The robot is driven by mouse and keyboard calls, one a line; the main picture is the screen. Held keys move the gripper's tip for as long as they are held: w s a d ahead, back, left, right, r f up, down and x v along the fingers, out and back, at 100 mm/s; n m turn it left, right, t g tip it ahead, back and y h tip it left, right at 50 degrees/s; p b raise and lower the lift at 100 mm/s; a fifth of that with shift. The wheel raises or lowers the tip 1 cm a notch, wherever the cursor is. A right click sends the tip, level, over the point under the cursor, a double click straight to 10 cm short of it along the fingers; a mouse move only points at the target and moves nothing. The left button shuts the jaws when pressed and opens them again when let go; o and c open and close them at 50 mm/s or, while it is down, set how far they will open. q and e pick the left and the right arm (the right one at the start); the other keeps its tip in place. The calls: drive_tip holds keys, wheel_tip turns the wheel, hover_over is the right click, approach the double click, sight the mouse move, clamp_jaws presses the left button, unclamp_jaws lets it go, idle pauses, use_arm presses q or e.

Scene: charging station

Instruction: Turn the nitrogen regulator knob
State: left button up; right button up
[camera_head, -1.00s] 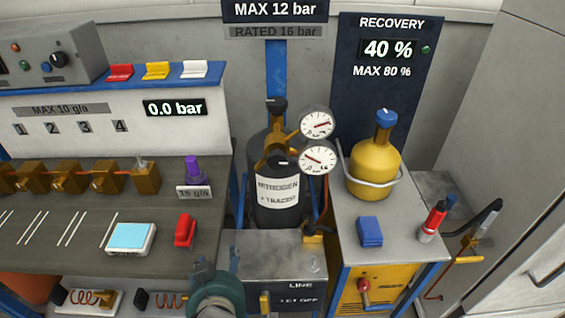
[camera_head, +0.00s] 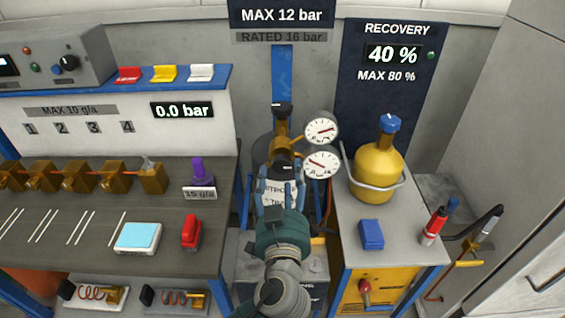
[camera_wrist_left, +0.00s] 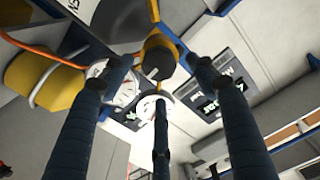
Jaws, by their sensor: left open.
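The black nitrogen cylinder (camera_head: 262,148) stands behind the grey box at the centre, with its label partly covered by my arm. The brass regulator (camera_head: 282,132) on top carries two round white gauges (camera_head: 321,148). In the left wrist view, the round dark regulator knob (camera_wrist_left: 157,62) faces the camera against the brass body. My left gripper (camera_head: 280,178) is in front of the regulator, with its fingers pointing up at it. In the wrist view its three blue-black fingers (camera_wrist_left: 158,82) are spread open around the knob's outline; I cannot tell if any touches it.
A yellow recovery cylinder (camera_head: 377,170) stands close on the right, on a grey-topped cabinet with a blue block (camera_head: 371,234). A bench (camera_head: 60,235) with brass valves and a purple item (camera_head: 202,171) lies to the left. An orange hose (camera_wrist_left: 40,45) shows in the wrist view.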

sight(282, 166)
use_arm(q)
drive_tip(key=shift+w+p, duration=0.35)
drive_tip(key=shift+w, duration=1.4)
drive_tip(key=c, duration=1.1)
drive_tip(key=shift+r, duration=0.1)
